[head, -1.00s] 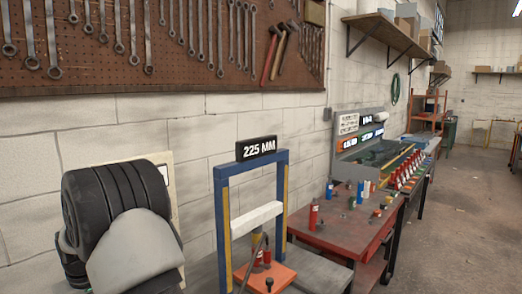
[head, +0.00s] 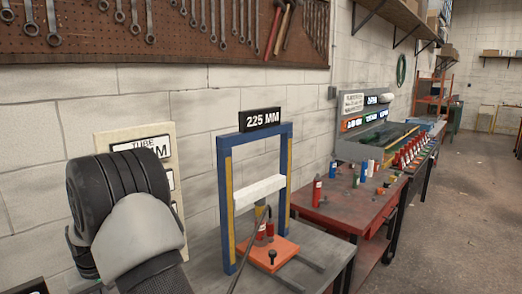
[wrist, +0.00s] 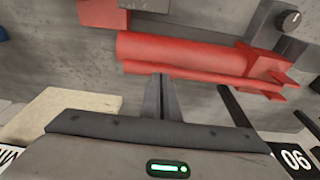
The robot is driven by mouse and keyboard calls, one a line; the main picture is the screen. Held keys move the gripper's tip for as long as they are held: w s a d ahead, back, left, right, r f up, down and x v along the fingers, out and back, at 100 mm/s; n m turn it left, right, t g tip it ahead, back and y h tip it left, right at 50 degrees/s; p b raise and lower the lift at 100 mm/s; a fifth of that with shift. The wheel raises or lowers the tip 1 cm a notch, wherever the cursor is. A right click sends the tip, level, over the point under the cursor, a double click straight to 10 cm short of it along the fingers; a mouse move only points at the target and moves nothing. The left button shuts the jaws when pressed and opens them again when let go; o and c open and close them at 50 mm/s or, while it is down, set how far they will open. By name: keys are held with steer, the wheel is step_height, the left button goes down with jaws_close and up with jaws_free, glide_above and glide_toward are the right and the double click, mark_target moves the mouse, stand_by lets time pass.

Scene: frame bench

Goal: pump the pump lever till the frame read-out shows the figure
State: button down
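The frame read-out (head: 260,118) on top of the blue press frame (head: 224,200) shows 225 MM in the head view. A white crossbar (head: 260,189) spans the frame above an orange plate (head: 285,250) with a small red cylinder (head: 262,230) on it. In the wrist view a long red body (wrist: 185,52) with a thinner red bar along its lower side lies just beyond my gripper (wrist: 160,85); I take it for the pump and its lever. The gripper's fingers are together, with nothing visible between them. Whether they touch the bar is unclear. My arm hides the gripper in the head view.
A pale sign board (head: 165,140) reading TUBE stands behind my arm, its figure partly covered. A dark hose (head: 238,265) runs down from the frame. To the right is a red bench (head: 330,215) with several bottles. The floor (head: 450,200) at right is clear.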

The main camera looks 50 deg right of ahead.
step_height(320, 180, up, 8)
steer(key=p, duration=0.4)
steer(key=shift+p, duration=0.35)
steer(key=shift+f, duration=0.1)
stand_by(0.4)
step_height(320, 180, down, 8)
steer(key=b, duration=0.5)
steer(key=shift+a, duration=0.1)
step_height(320, 180, up, 8)
steer(key=p, duration=0.5)
steer(key=shift+f, duration=0.1)
stand_by(0.5)
stand_by(1.6)
stand_by(0.8)
